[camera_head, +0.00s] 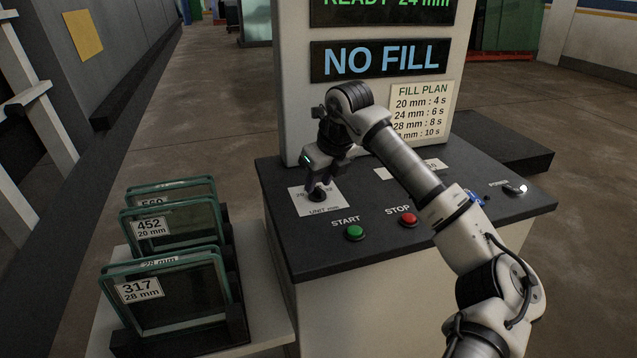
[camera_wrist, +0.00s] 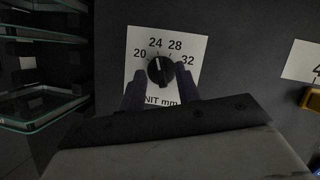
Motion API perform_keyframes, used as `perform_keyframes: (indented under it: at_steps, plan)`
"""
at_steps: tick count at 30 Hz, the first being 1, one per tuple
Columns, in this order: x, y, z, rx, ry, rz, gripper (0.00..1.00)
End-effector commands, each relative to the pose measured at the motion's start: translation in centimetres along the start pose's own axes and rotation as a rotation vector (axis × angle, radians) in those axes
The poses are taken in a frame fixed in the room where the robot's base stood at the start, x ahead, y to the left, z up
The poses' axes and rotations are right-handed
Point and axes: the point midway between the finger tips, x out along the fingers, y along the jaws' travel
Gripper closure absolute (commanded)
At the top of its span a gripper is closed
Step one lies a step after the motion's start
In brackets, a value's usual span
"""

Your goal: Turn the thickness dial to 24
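The thickness dial (camera_wrist: 160,71) is a round black knob on a white card (camera_wrist: 137,40) marked 20, 24, 28, 32 and "UNIT mm". Its pale pointer mark leans slightly left of straight up, towards the 24. In the head view the dial (camera_head: 318,195) sits at the left of the black panel, partly covered by my gripper (camera_head: 319,183). In the wrist view my gripper (camera_wrist: 161,76) is open, with one dark finger on each side of the dial and a visible gap to it. The upper display (camera_head: 385,5) reads "READY 24 mm".
A green START button (camera_head: 355,233) and a red STOP button (camera_head: 407,218) lie right of the dial, with a POWER switch (camera_head: 515,189) farther right. A "NO FILL" display (camera_head: 380,60) stands behind. Framed glass panes (camera_head: 175,290) stand in a rack at left.

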Motion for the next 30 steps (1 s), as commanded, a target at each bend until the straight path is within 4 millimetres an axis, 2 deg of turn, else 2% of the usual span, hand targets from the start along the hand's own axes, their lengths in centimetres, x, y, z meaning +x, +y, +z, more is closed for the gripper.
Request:
perform_keyframes:
  at_steps: [9, 15, 21, 30]
  plan:
    - [-7.0, -0.1, 0.0, 0.000, -0.002, -0.006, 0.67]
    - [-10.7, -0.1, 0.0, 0.001, -0.001, -0.004, 0.67]
    - [-12.4, 0.0, 0.0, 0.000, 0.000, -0.001, 0.67]
    - [-12.7, 0.0, 0.0, 0.000, 0.000, -0.001, 0.67]
